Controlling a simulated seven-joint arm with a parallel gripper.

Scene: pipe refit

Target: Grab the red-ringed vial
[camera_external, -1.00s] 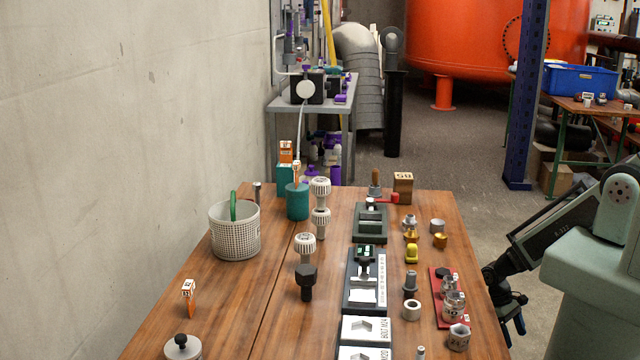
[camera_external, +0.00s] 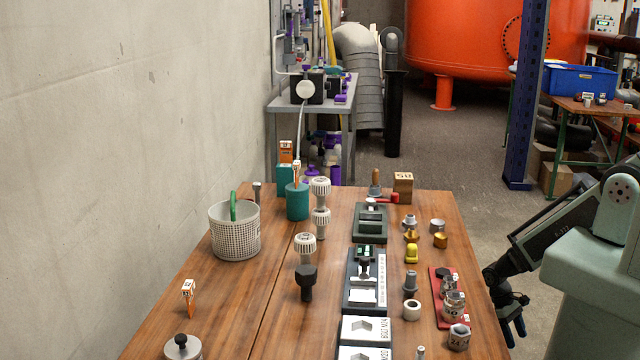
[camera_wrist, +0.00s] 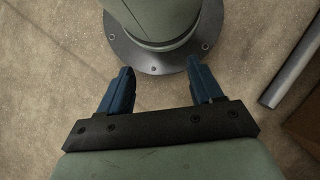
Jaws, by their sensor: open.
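I cannot make out a red-ringed vial in either view. Several small items stand on the wooden table (camera_external: 240,310), too small to tell a red ring on any of them. My gripper (camera_external: 514,328) hangs beside the table's right edge in the external view, apart from the items. In the wrist view my gripper (camera_wrist: 159,69) has its two blue fingers spread apart, with nothing between them. The floor and my own base lie beyond the fingers.
A white perforated basket (camera_external: 235,232) and a teal cup (camera_external: 297,202) stand at the table's left. Dark fixtures (camera_external: 364,280) run down the middle. A red tray (camera_external: 441,290) with metal fittings lies near the right edge.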

